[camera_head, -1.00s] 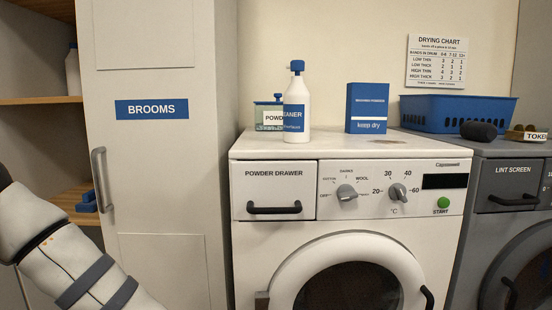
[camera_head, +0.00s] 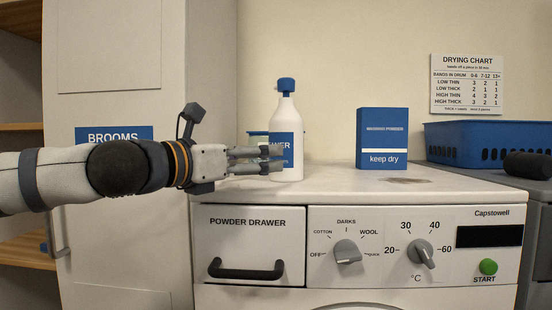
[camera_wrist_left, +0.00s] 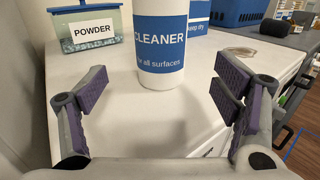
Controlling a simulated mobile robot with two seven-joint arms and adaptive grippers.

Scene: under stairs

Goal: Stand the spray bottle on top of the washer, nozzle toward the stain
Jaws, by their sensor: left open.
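The spray bottle (camera_head: 287,118), white with a blue head and a blue cleaner label, stands upright on top of the washer (camera_head: 330,180). Its head is too small to tell clearly where the nozzle points. It also shows in the left wrist view (camera_wrist_left: 160,85), with its top cut off. My left gripper (camera_head: 275,160) is open at the bottle's left side, low on its body. In the wrist view the bottle stands ahead, between the spread fingers, not gripped. A brownish stain (camera_head: 405,180) lies on the washer top, right of the bottle. My right gripper is not in view.
A clear powder tub (camera_wrist_left: 95,45) stands left of the bottle, mostly hidden in the head view. A blue washing powder box (camera_head: 382,140) stands behind the stain. A blue basket (camera_head: 480,146) and a dark rounded object (camera_head: 527,165) are at right. The broom cupboard (camera_head: 110,75) is at left.

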